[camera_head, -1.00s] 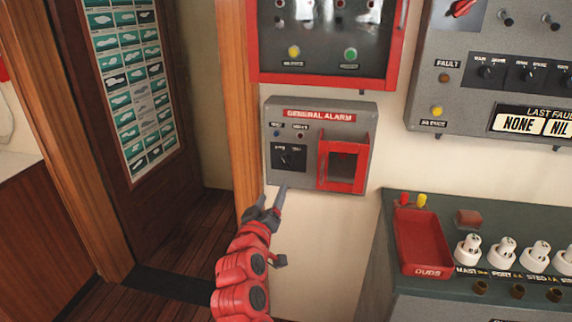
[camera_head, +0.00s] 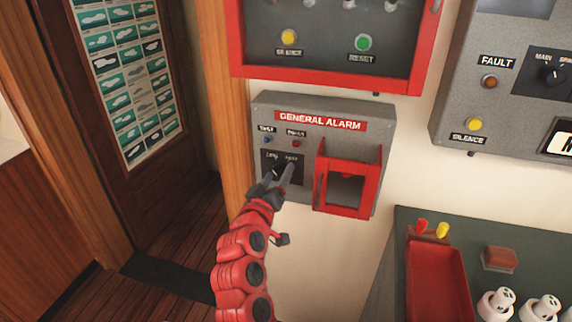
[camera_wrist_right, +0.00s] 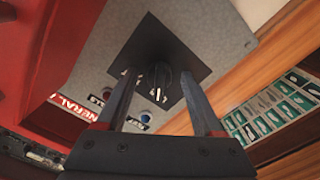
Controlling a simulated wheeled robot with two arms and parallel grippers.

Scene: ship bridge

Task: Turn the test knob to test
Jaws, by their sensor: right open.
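The grey General Alarm box (camera_head: 375,112) is on the wall, with a red label across its top. Its black knob (camera_wrist_right: 160,80) sits on a dark square plate (camera_wrist_right: 143,36) in the right wrist view. In the head view my gripper covers most of the knob; the plate (camera_head: 268,157) shows behind the fingertips. My right gripper (camera_head: 279,175) is open at the plate. In the wrist view its two fingers (camera_wrist_right: 160,90) stand on either side of the knob, with a gap visible on each side. Whether the fingertips touch the plate cannot be told. My left gripper is not in view.
A red guard frame (camera_head: 345,209) sticks out on the box, right of the knob. A red-framed panel (camera_head: 325,73) is just above. A console with a red tray (camera_head: 437,285) stands lower right. A wooden door post (camera_head: 231,140) is at the left.

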